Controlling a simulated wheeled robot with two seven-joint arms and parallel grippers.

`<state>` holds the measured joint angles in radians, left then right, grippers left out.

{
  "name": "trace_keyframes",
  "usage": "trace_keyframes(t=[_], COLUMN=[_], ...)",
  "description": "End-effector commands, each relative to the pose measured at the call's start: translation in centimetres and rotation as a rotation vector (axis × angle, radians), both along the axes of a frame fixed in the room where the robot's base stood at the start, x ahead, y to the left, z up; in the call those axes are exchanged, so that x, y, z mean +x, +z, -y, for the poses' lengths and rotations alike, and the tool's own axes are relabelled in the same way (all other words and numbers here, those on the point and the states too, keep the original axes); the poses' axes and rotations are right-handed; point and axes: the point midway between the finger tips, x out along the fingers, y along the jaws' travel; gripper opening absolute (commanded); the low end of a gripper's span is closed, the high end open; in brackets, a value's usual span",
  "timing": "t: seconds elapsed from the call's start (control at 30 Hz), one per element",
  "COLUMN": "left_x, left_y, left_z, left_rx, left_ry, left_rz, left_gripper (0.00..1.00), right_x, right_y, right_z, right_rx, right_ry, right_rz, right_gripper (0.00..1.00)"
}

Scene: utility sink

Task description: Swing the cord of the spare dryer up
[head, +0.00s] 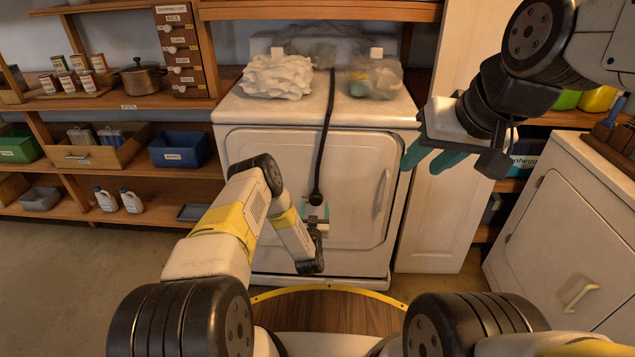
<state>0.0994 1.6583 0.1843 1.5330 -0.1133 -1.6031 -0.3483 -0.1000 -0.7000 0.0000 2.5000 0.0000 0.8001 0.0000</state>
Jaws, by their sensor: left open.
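The spare dryer (265,165) is a worn white machine in the middle of the head view. Its black cord (327,120) runs over the top and hangs down the front, ending in a round black plug (316,199). My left gripper (317,211) is low in front of the dryer door, its teal fingertips apart at the plug. The cord's end overlaps the gripper in the picture; I cannot tell whether they touch. My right gripper (430,156) is raised to the right of the dryer, away from the cord, with its two teal fingers apart and nothing between them.
A crumpled white cloth pile (277,76) and a clear bag (375,79) lie on the dryer top, either side of the cord. Wooden shelves (120,101) with cans, a pot and bins stand left. A white cabinet (570,235) stands right.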

Motion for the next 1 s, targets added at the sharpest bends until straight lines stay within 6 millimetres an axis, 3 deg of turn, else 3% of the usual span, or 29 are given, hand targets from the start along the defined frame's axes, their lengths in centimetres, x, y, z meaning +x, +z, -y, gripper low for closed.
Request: trace_keyframes(t=[0.33, 0.73, 0.77, 1.0], left_x=[5.4, 6.5, 6.5, 6.5], left_y=[0.1, 0.1, 0.1, 0.1], left_z=[0.0, 0.0, 0.0, 0.0], left_rx=[0.0, 0.0, 0.0, 0.0], left_ry=[0.0, -0.001, -0.001, -0.001], left_rz=[0.001, -0.002, -0.002, -0.002], left_gripper=[0.67, 0.67, 0.65, 0.18], right_x=[0.0, 0.0, 0.0, 0.0], right_y=[0.0, 0.0, 0.0, 0.0], right_z=[0.0, 0.0, 0.0, 0.0], right_rx=[0.0, 0.0, 0.0, 0.0], right_ry=[0.0, 0.0, 0.0, 0.0], right_rz=[0.0, 0.0, 0.0, 0.0], right_gripper=[0.36, 0.36, 0.36, 0.36])
